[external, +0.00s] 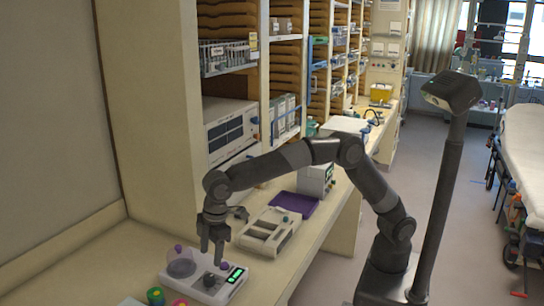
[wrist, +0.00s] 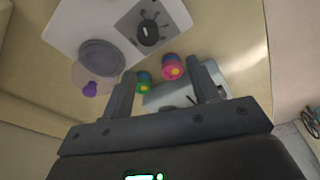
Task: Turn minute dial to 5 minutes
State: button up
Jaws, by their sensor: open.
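The dial unit is a white box (external: 222,294) on the bench at the bottom of the external view. Its small dark dial knob (external: 210,280) stands beside a green-lit display (external: 237,275). In the wrist view, the knob (wrist: 149,33) sits on a grey panel with marks around it, near the top edge. A light pointer line shows on the knob, but the markings are too small to read. My gripper (external: 212,254) points down above the box, its fingers apart and empty. In the wrist view, the knob lies beyond my fingertips (wrist: 162,70), apart from them.
A round grey disc (wrist: 101,57) and a purple knob (wrist: 90,89) are on the box's other side. Green (external: 155,296) and pink (wrist: 172,68) rolls lie near the box. A beige device (external: 270,231) and purple pad (external: 294,204) stand farther along the bench. Shelves line the wall.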

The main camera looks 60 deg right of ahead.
aim_at(209, 277)
jog(key=f, duration=0.3)
jog(key=w+f+m+t+y, duration=0.1)
jog(key=f, duration=0.2)
jog(key=f+m+y, duration=0.1)
jog(key=f, duration=0.3)
jog(key=shift+w+d+f+t, duration=0.1)
jog(key=shift+w+d+t, duration=0.2)
jog(key=shift+w+t, duration=0.1)
jog(key=c, duration=1)
jog(key=shift+o, duration=0.2)
jog(key=shift+m, duration=0.7)
